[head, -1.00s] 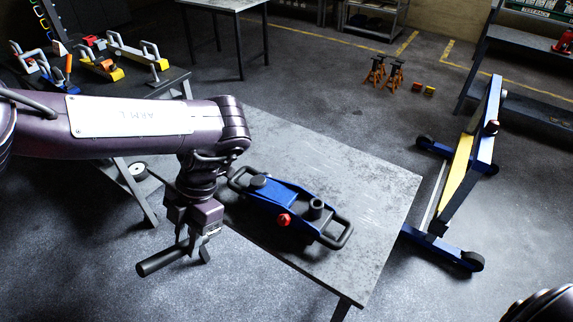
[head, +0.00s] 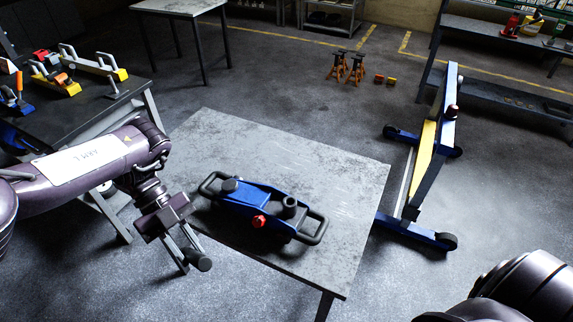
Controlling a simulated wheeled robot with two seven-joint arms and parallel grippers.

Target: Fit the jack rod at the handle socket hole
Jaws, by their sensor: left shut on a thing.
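The blue trolley jack (head: 242,205) lies on the grey metal table, with a black loop handle at each end and a red knob (head: 259,222) on its near side. A short dark upright cylinder (head: 290,204) stands near its right end; I cannot tell whether this is the handle socket, and no hole shows clearly. My left gripper (head: 186,264) is shut on the dark jack rod (head: 201,263), off the table's near left edge. The rod shows almost end-on, apart from the jack. My right arm shows at the lower right, its gripper out of view.
The table (head: 340,180) has bare room behind and right of the jack. A blue and yellow wheeled frame (head: 425,165) stands to the right. A side table (head: 95,118) with tools is at the left. Orange stands (head: 356,70) are on the floor behind.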

